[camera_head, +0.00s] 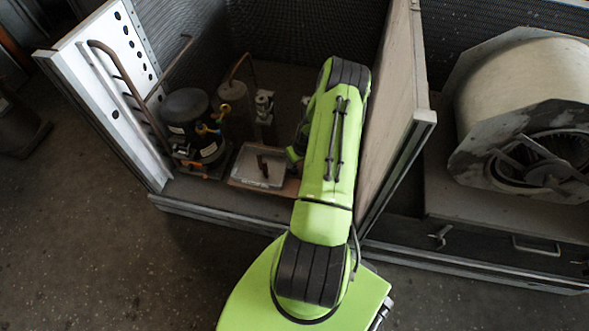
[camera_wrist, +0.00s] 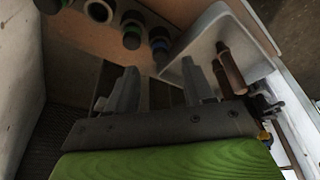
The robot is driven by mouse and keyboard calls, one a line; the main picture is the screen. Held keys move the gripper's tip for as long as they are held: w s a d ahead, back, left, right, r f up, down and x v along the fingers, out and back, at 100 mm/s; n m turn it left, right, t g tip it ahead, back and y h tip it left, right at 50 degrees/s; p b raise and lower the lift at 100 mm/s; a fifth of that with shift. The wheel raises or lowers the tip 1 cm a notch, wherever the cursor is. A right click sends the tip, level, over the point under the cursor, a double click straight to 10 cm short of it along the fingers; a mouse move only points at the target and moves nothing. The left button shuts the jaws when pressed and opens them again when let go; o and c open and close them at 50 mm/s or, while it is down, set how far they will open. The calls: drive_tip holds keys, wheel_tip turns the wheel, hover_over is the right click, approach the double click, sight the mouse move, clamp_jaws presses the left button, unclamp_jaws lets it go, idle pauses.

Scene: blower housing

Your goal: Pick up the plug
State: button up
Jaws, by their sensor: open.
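My gripper (camera_wrist: 160,70) is open, with its two grey fingers apart and nothing visible between them. Ahead of the fingers in the wrist view, short dark cylinders, one with a green band (camera_wrist: 132,28) and one with a blue band (camera_wrist: 158,40), stand on a tan board. A pale tray (camera_wrist: 205,38) to the right holds brown rod-like pieces (camera_wrist: 232,70), close beside the right finger. I cannot tell for certain which of these is the plug. In the head view the tray (camera_head: 245,165) shows left of my arm, which hides most of the gripper.
The housing's wooden partition (camera_head: 397,130) stands close to the right of my arm. A black compressor (camera_head: 187,108) with pipes stands left of the tray, near a white perforated panel (camera_head: 105,85). A large blower drum (camera_head: 530,85) is at the right.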

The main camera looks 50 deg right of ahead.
sight(295, 168)
drive_tip(key=b+x, duration=0.1)
drive_tip(key=x, duration=0.3)
drive_tip(key=shift+f+b, duration=0.25)
drive_tip(key=shift+b, duration=0.05)
drive_tip(key=shift+r, duration=0.1)
clamp_jaws()
